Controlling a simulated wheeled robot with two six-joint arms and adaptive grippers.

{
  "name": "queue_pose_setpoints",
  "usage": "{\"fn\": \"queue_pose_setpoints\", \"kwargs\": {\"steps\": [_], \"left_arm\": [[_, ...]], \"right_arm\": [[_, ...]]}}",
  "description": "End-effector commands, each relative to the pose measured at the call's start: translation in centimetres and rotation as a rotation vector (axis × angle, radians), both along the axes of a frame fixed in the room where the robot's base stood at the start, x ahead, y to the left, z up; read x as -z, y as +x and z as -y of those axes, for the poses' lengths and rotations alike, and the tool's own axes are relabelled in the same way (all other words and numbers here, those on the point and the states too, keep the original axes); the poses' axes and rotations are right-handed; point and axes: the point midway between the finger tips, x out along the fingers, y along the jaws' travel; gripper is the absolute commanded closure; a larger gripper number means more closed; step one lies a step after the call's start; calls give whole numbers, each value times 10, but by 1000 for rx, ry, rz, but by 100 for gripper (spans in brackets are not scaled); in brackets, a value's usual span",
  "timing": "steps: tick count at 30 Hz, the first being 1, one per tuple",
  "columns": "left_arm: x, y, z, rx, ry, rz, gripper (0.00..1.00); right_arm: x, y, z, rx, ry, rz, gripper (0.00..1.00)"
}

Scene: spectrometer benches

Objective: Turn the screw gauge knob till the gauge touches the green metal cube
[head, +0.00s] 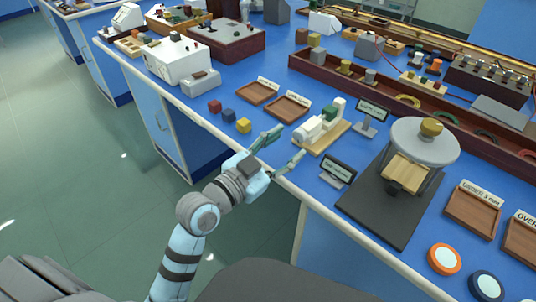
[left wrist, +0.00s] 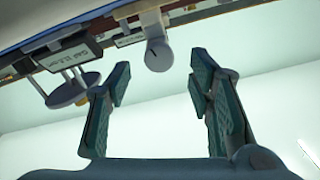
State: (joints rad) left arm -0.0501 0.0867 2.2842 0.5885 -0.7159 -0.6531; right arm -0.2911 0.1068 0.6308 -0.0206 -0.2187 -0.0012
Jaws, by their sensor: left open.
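The screw gauge (head: 311,130) stands on a wooden base (head: 333,137) near the bench's front edge, its white knob end toward my left gripper. A green block (head: 330,113), apparently the metal cube, shows within the gauge; I cannot tell whether the gauge touches it. My left gripper (head: 289,143) is open and empty, just short of the knob at the bench edge. In the left wrist view the pale round knob (left wrist: 157,56) with a dark mark lies beyond the gap between the open fingers (left wrist: 160,66), not gripped. My right gripper is not in view.
Red (head: 214,106), blue (head: 228,115) and yellow (head: 243,126) cubes lie left of the gripper, before two wooden trays (head: 288,107). A small display (head: 338,171) and a dark platform with a round pan (head: 424,145) stand right of the gauge.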

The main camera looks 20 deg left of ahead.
Motion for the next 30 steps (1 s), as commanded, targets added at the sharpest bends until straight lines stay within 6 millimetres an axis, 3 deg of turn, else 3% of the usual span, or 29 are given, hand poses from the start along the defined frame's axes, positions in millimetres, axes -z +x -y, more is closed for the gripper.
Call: {"fn": "queue_pose_setpoints", "kwargs": {"steps": [3,9,19,22,23,26,28,29,30], "left_arm": [[2,-32,-13,0,9,-3,52],[1,-70,-29,-2,5,-2,52],[0,-76,-31,-1,0,1,52],[13,-68,-40,-31,-1,-43,52],[24,-62,-47,-54,-2,-76,52],[89,-45,-82,-172,-5,-256,52],[162,-53,-114,-283,0,-449,52],[199,-67,-127,-334,5,-549,52],[246,-95,-140,-394,16,-684,52]], "right_arm": [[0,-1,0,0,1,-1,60],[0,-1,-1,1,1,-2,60],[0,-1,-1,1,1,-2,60],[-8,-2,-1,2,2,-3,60],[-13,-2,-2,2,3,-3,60],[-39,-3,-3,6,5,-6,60],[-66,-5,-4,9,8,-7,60],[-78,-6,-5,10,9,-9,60],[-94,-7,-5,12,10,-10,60]]}}
